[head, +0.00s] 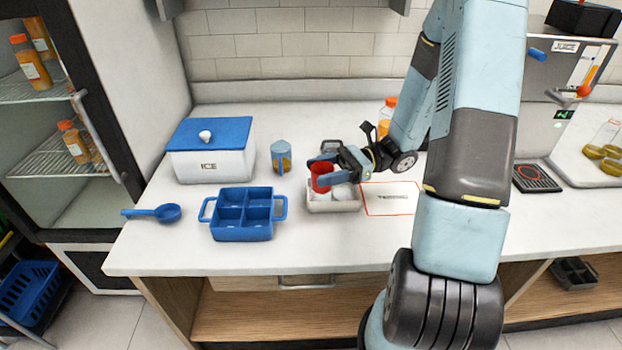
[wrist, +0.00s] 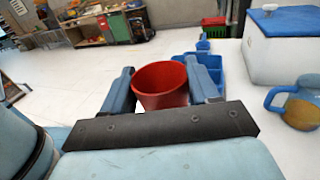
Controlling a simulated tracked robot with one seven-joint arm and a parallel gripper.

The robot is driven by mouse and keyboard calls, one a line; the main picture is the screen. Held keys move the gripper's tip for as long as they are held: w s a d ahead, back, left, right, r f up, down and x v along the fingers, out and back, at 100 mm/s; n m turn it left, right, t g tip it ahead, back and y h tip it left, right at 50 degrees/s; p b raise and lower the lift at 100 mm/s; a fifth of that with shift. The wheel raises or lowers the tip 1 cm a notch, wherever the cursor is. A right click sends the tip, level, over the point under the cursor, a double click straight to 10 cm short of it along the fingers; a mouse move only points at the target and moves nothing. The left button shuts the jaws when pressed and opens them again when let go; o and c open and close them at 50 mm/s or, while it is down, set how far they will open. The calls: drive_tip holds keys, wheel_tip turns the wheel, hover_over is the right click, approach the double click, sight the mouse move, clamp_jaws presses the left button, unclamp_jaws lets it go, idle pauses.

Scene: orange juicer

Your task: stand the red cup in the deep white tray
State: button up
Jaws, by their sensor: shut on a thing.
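The red cup (head: 321,177) is between the fingers of my gripper (head: 329,168), which is shut on it. In the head view the cup appears upright over the left part of the deep white tray (head: 333,207). I cannot tell whether its base touches the tray floor. White round items show in the tray beside and below the cup. In the wrist view the red cup (wrist: 160,86) shows its open rim between the two blue fingers (wrist: 162,88); its lower part is hidden by the gripper body.
A blue divided caddy (head: 243,213) stands left of the tray, with a blue scoop (head: 165,213) further left. Behind are a white ice box (head: 211,163) and a blue-and-orange mug (head: 281,158).

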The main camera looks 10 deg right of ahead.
drive_tip(key=w+d+f+m+t, duration=0.1)
drive_tip(key=w+f+t, duration=0.1)
drive_tip(key=w, duration=0.4)
drive_tip(key=w+d+f+m+t, duration=0.1)
drive_tip(key=w+d+f+t, duration=0.1)
drive_tip(key=w, duration=0.4)
drive_tip(key=w+d+f+m+t, duration=0.1)
drive_tip(key=w+f+t, duration=0.1)
drive_tip(key=w, duration=0.5)
drive_tip(key=shift+d+f+m, duration=0.15)
drive_tip(key=shift+f+m, duration=0.25)
drive_tip(key=shift+f, duration=0.2)
drive_tip(key=shift+w+d+f, duration=0.1)
drive_tip(key=shift+w+f, duration=0.25)
drive_tip(key=shift+f, duration=1.5)
drive_tip(key=shift+f, duration=0.1)
drive_tip(key=o, duration=1)
drive_tip(key=shift+o, duration=0.2)
drive_tip(key=shift+d, duration=0.1)
